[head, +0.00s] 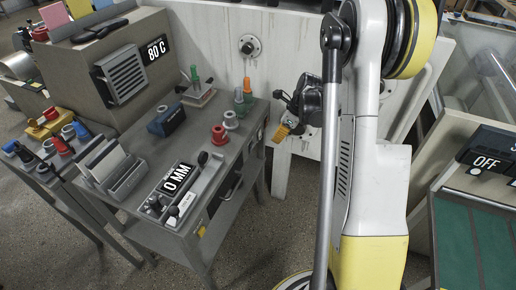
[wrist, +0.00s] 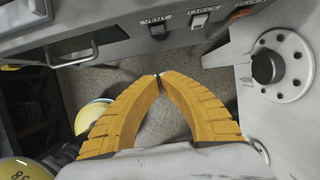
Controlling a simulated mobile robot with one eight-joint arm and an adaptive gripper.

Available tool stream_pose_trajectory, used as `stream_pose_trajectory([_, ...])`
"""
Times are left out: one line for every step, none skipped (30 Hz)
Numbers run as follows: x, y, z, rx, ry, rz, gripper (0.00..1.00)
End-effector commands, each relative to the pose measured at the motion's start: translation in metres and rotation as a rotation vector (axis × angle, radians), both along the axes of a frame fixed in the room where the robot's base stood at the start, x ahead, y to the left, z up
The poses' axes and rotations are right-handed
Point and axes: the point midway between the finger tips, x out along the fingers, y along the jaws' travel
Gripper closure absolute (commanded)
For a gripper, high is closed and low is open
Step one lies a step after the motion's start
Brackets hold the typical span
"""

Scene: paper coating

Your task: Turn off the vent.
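My gripper (head: 281,133) is beside the right end of the grey workbench in the head view, with its yellow fingers pointing down. In the wrist view the fingers of my gripper (wrist: 158,77) curve together and their tips meet, with nothing between them. The fingertips are apart from both. The switch positions are too small to tell.
A white panel with a round dark knob (wrist: 268,68) stands close to the right of the fingers. A drawer handle (wrist: 75,52) is at left.

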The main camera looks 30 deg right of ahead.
Motion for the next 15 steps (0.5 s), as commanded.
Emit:
stream_pose_trajectory([0.000, 0.000, -0.001, 0.000, 0.000, 0.001, 1.00])
stream_pose_trajectory([0.001, 0.001, -0.002, 0.000, 0.000, 0.001, 1.00])
stream_pose_trajectory([0.002, 0.001, -0.005, 0.000, 0.000, 0.001, 1.00])
stream_pose_trajectory([0.002, 0.002, -0.008, -0.001, 0.000, 0.002, 1.00])
stream_pose_trajectory([0.003, 0.002, -0.011, -0.001, 0.000, 0.002, 1.00])
stream_pose_trajectory([0.005, 0.004, -0.017, -0.001, 0.000, 0.002, 1.00])
stream_pose_trajectory([0.006, 0.005, -0.022, -0.001, -0.001, 0.003, 1.00])
stream_pose_trajectory([0.008, 0.006, -0.027, -0.001, -0.001, 0.004, 1.00])
stream_pose_trajectory([0.010, 0.008, -0.035, -0.001, -0.001, 0.004, 1.00])
stream_pose_trajectory([0.012, 0.009, -0.041, 0.000, 0.000, 0.004, 1.00])
stream_pose_trajectory([0.014, 0.011, -0.047, 0.000, 0.000, 0.004, 1.00])
stream_pose_trajectory([0.016, 0.013, -0.056, 0.000, 0.000, 0.004, 1.00])
stream_pose_trajectory([0.018, 0.014, -0.062, 0.000, 0.000, 0.003, 1.00])
stream_pose_trajectory([0.020, 0.016, -0.068, 0.000, 0.000, 0.003, 1.00])
stream_pose_trajectory([0.022, 0.018, -0.077, 0.000, 0.000, 0.004, 1.00])
